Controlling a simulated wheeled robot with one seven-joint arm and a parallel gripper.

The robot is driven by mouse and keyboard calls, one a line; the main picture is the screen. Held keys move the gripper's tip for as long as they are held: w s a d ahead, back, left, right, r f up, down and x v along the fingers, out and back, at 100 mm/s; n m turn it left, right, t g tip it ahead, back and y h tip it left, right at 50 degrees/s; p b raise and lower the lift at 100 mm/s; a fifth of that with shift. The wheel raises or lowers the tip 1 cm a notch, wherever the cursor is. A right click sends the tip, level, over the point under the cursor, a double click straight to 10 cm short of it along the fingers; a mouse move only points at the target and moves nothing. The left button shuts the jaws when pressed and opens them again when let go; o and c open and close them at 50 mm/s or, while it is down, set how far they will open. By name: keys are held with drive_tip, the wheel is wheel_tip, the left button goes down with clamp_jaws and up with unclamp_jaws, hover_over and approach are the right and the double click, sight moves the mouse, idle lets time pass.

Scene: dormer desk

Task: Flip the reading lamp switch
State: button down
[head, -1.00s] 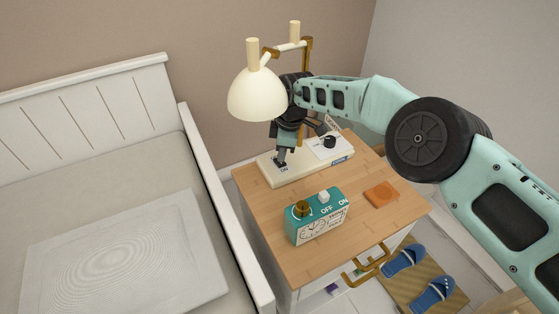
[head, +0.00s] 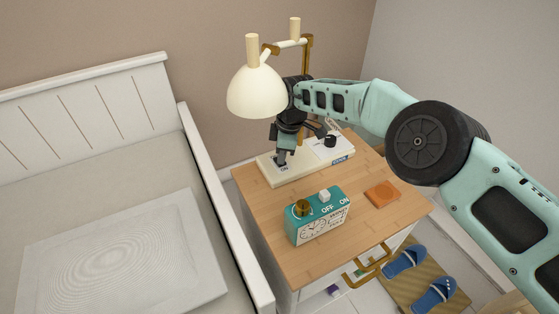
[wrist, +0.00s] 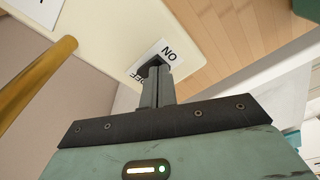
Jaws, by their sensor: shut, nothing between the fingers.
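The reading lamp (head: 256,92) has a cream shade on a brass and cream arm, and its pale base (head: 300,172) lies on the nightstand. In the wrist view, a label (wrist: 150,60) on the base reads ON and OFF. My gripper (head: 281,160) is shut and empty, pointing down at this label on the left part of the base. In the wrist view, my gripper's fingertips (wrist: 157,68) are at the dark switch between the two words. The fingers hide most of the switch, so I cannot tell its position or whether they touch it.
A teal alarm clock (head: 318,215) with its own OFF and ON marks stands in front of the base. An orange coaster (head: 382,194) lies at right on the wooden nightstand top (head: 270,232). A bed (head: 110,180) stands at left. Blue slippers (head: 405,261) lie on a floor mat.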

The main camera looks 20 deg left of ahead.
drive_tip(key=shift+f, duration=0.15)
drive_tip(key=shift+r+p, duration=2)
drive_tip(key=shift+r, duration=1.55)
